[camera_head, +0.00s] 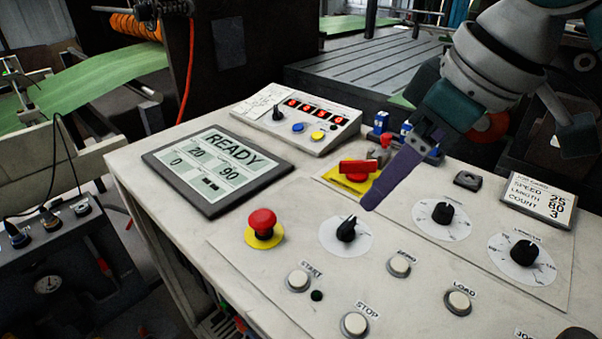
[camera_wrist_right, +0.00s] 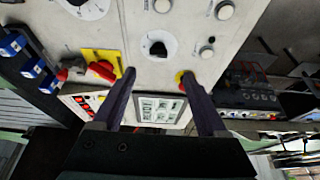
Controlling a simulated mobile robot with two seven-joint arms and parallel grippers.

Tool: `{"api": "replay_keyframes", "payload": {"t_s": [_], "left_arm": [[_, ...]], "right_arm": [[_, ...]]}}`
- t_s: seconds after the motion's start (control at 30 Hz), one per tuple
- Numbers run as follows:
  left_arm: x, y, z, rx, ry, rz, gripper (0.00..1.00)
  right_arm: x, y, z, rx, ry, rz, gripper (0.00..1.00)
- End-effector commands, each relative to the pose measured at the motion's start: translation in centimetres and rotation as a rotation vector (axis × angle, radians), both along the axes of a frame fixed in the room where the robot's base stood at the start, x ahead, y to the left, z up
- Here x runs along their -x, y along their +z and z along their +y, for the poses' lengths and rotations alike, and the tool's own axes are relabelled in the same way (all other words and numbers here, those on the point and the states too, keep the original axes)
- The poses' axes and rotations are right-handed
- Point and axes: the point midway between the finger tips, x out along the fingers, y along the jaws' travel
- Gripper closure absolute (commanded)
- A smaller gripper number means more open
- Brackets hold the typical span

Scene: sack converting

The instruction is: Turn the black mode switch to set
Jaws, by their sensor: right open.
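A black pointer knob (camera_head: 347,229) stands on a round white dial on the sloping panel; it also shows in the right wrist view (camera_wrist_right: 157,48). Another black lever knob (camera_head: 277,112) stands on the counter box (camera_head: 318,138). I cannot read labels marking either as the mode switch. My right gripper (camera_head: 372,205) is just above and right of the dial knob, fingers pointing down at the panel. In the right wrist view its two purple fingers (camera_wrist_right: 158,85) are apart with nothing between them. My left gripper is not in view.
A READY screen (camera_head: 218,165) lies left, a red emergency button (camera_head: 262,222) before it. A red switch on a yellow plate (camera_head: 353,176) is close to my right fingers. Two more dials (camera_head: 443,212) (camera_head: 524,252) are right; START (camera_head: 298,280) and STOP (camera_head: 354,325) buttons are in front.

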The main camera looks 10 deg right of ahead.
Motion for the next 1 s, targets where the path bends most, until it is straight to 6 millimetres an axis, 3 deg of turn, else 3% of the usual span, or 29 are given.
{"api": "replay_keyframes", "payload": {"t_s": [0.03, 0.23, 0.6, 1.0], "left_arm": [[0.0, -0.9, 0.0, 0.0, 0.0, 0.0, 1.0], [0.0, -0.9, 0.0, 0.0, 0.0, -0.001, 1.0], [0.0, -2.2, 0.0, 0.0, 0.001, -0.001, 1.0], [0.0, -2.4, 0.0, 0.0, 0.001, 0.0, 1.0]], "right_arm": [[-0.3, -0.6, -0.1, 0.001, 0.002, -0.002, 0.24], [-0.9, -1.8, 0.3, -0.002, 0.005, 0.001, 0.24], [-2.9, -8.1, 1.9, -0.001, 0.004, 0.0, 0.24], [-3.4, -9.5, 2.2, 0.002, 0.004, -0.003, 0.24]]}}
